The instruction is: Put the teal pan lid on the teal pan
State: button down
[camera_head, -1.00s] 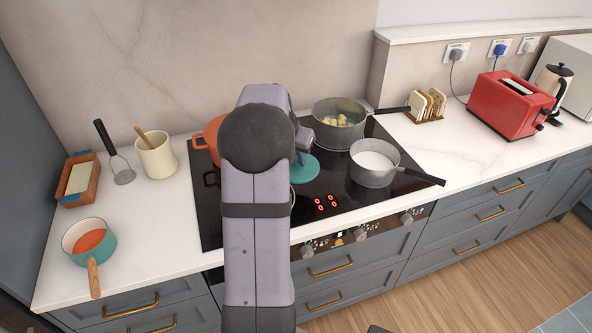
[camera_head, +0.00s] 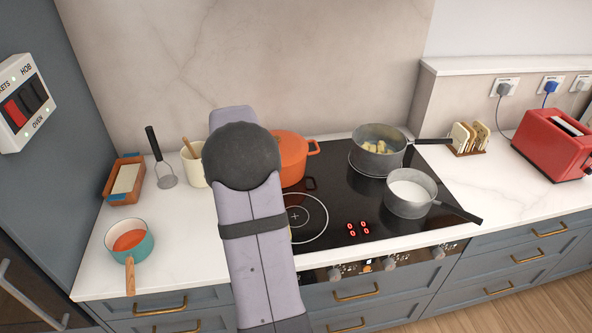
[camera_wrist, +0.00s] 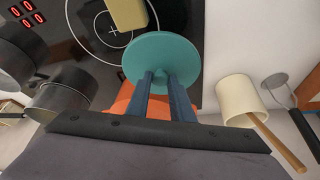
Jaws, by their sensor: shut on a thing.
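The teal pan (camera_head: 143,250), with a wooden handle and orange-red contents, stands uncovered on the left worktop. The teal pan lid (camera_wrist: 160,52) is a flat disc in the wrist view. My gripper (camera_wrist: 163,80) is shut on its knob and holds it over the hob. My arm hides both the lid and the gripper in the head view. The lid and the pan are well apart.
An orange casserole (camera_head: 292,160), a grey pan with yellow pieces (camera_head: 378,160) and a pan of white liquid (camera_head: 409,204) are on the hob. A cream crock (camera_wrist: 238,102), a masher (camera_head: 166,180) and a terracotta dish (camera_head: 110,196) stand at the worktop's back left. Worktop beside the pan is clear.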

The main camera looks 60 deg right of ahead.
jog(key=w+a+n+t+y+p, duration=0.1)
jog(key=w+a+n, duration=0.2)
jog(key=w+a, duration=0.4)
jog(key=w+a+r+n+y+p, duration=0.1)
jog(key=w+a+n, duration=0.3)
jog(key=a, duration=1)
jog(key=w+a+n+t+y+p, duration=0.1)
jog(key=w+a+n+p, duration=0.1)
jog(key=w+a, duration=0.8)
jog(key=shift+w+a+r+n+t, duration=0.3)
jog(key=shift+a+r+n, duration=0.1)
jog(key=shift+n, duration=0.4)
jog(key=shift+s+f, duration=0.1)
jog(key=shift+f, duration=0.05)
jog(key=shift+f+b, duration=1.65)
jog(key=shift+f, duration=0.7)
jog(key=shift+f+b, duration=0.3)
jog(key=shift+f, duration=0.1)
